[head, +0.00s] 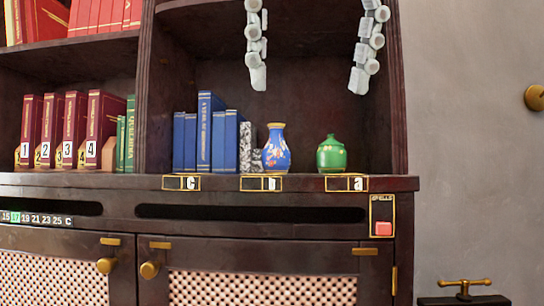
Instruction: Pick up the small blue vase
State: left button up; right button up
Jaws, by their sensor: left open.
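The small blue vase (276,149) stands upright on the cabinet ledge, with a floral pattern and a reddish neck. It is just right of a row of blue books, above the label "b". My left gripper (308,79) hangs from the top of the view with its two pale fingers wide apart and nothing between them. Its fingertips are higher in the picture than the vase and apart from it. The left finger is roughly above the vase; the right finger is right of the green pot. My right gripper is not in view.
A green lidded pot (331,155) stands right of the vase, above label "a". Blue books (205,135) and a speckled book (246,147) stand close on the vase's left. The cabinet's right side post (397,100) bounds the niche. A red button (383,229) is below right.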

aim_at(277, 155)
jog(key=i+j, duration=0.15)
jog(key=i, duration=0.3)
jog(key=i+j, duration=0.1)
jog(key=i, duration=0.35)
